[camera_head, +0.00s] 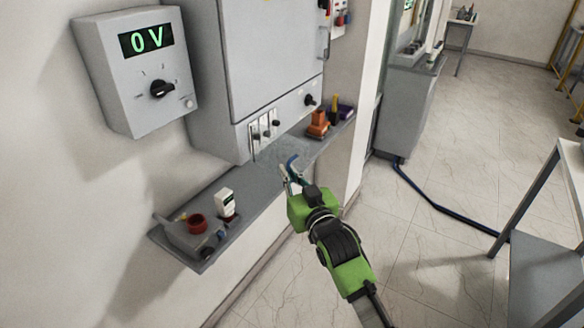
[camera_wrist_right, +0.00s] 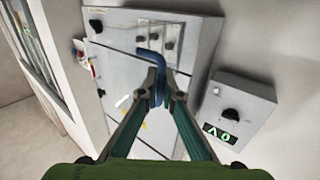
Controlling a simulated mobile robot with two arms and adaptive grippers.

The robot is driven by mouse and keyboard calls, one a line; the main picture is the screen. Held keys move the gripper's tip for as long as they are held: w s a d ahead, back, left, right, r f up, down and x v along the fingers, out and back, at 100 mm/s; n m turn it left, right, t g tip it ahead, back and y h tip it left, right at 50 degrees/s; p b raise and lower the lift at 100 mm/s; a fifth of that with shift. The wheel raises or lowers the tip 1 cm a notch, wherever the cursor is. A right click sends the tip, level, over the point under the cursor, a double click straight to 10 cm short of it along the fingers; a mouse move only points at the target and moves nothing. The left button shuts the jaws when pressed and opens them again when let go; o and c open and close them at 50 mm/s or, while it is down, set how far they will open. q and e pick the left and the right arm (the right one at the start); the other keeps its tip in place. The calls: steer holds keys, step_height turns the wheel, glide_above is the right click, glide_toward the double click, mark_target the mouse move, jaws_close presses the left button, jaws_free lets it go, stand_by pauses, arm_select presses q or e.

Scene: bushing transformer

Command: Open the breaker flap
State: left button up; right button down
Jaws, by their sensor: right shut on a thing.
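The grey cabinet (camera_head: 274,55) is on the wall, and its lower panel carries a row of small breaker switches (camera_head: 264,127). The switches also show near the top of the right wrist view (camera_wrist_right: 155,42). My right gripper (camera_head: 291,175) is in front of the cabinet, above the shelf and apart from the panel. In the right wrist view the gripper (camera_wrist_right: 161,92) is shut on a blue bent tool (camera_wrist_right: 154,64), whose hooked end points toward the switch area. My left gripper is not in view.
A grey shelf (camera_head: 233,190) below the cabinet holds a white meter (camera_head: 225,202), a red cup-like part (camera_head: 196,224) and an orange tool (camera_head: 318,122). A box reading "0 V" (camera_head: 138,70) hangs at left. A table (camera_head: 546,262) stands at right.

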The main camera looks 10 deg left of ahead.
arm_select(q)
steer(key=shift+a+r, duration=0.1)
arm_select(e)
steer(key=shift+r, duration=0.1)
steer(key=shift+w+d, duration=0.1)
steer(key=c, duration=2.5)
jaws_free()
steer(key=shift+c, duration=0.2)
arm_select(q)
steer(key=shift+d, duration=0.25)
arm_select(e)
steer(key=v, duration=1.2)
